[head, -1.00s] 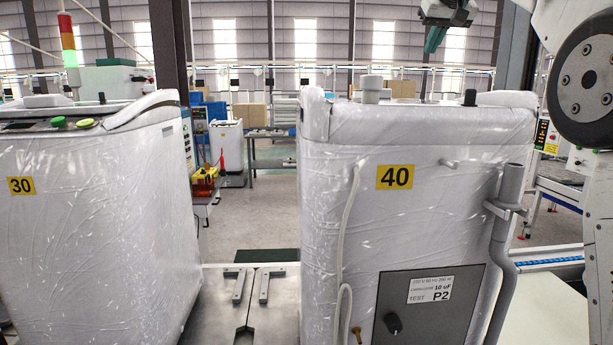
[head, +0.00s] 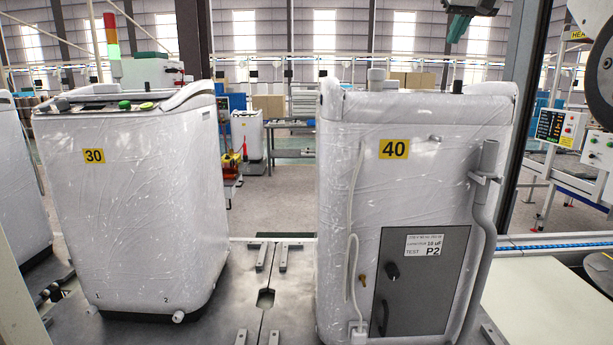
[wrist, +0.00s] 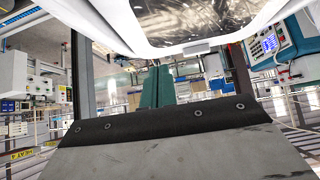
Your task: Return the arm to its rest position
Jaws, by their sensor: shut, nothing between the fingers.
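My gripper (head: 458,27) shows at the top right of the head view, above and behind the washing machine marked 40. Its teal fingers (wrist: 157,88) stand together in the middle of the wrist view, with nothing between them. Part of my arm shows at the right edge of the head view; the middle of the arm is out of frame. The gripper is raised, and in the head view its fingers appear clear of the machine top.
Plastic-wrapped machine 40 (head: 345,215) stands in front, with a grey hose and a P2 test panel (head: 425,285). Machine 30 (head: 130,200) stands to the left. A dark post (head: 525,100) and a control panel (head: 557,127) are on the right. Open floor (head: 275,200) lies behind.

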